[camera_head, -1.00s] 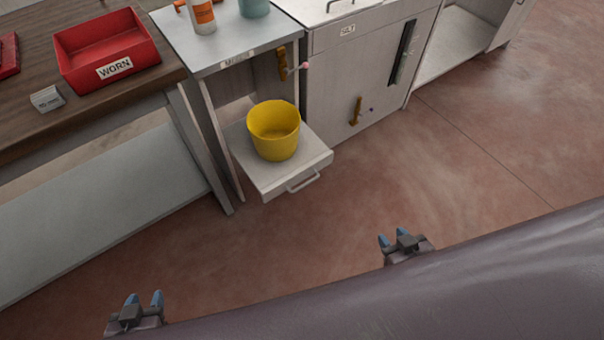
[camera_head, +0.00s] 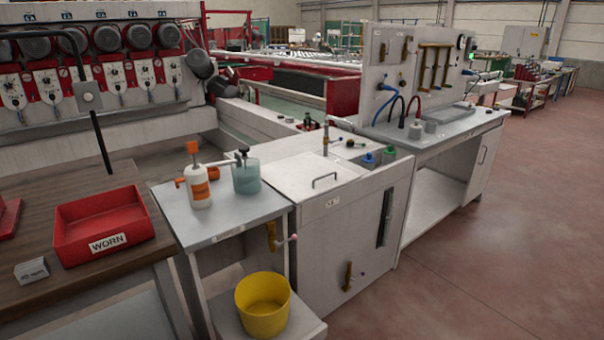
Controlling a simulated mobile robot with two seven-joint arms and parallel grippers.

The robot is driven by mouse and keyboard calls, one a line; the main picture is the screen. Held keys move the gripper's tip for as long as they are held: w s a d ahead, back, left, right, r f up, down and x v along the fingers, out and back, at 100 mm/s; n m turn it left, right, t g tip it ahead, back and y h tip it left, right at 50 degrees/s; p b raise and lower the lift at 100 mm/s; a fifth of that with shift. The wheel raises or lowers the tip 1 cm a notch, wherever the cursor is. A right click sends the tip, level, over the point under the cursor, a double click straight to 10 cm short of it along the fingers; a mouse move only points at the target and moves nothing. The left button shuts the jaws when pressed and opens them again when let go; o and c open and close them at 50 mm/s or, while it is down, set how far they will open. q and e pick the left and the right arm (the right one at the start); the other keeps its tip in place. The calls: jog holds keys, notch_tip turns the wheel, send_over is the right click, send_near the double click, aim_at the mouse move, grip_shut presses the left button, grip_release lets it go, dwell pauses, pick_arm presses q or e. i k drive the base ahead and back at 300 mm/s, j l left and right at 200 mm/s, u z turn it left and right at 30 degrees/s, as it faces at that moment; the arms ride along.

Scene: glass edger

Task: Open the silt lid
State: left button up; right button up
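The silt lid (camera_head: 308,180) is a flat pale panel with a dark bar handle (camera_head: 324,180) near its front edge. It lies flat and shut on top of the grey silt cabinet (camera_head: 330,252), which has a small white label on its front. The tank opening to the right of the lid shows blue and green fittings (camera_head: 378,158). Neither of my grippers is in view now.
A steel stand left of the cabinet holds an orange-and-white bottle (camera_head: 198,180) and a teal jug (camera_head: 246,177). A yellow bucket (camera_head: 262,318) sits below on a shelf. A red WORN tray (camera_head: 103,225) is on the wooden bench. Open floor (camera_head: 480,255) lies right.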

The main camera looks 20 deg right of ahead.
aim_at(300, 179)
jog(key=i+l+u, duration=0.15)
jog(key=l, duration=0.85)
jog(key=l+u, duration=0.1)
jog(key=l, duration=0.95)
jog(key=i+l, duration=0.15)
jog(key=i+l+u, duration=0.15)
jog(key=l, duration=0.2)
jog(key=i+l, duration=0.1)
jog(key=l, duration=0.2)
jog(key=u, duration=0.05)
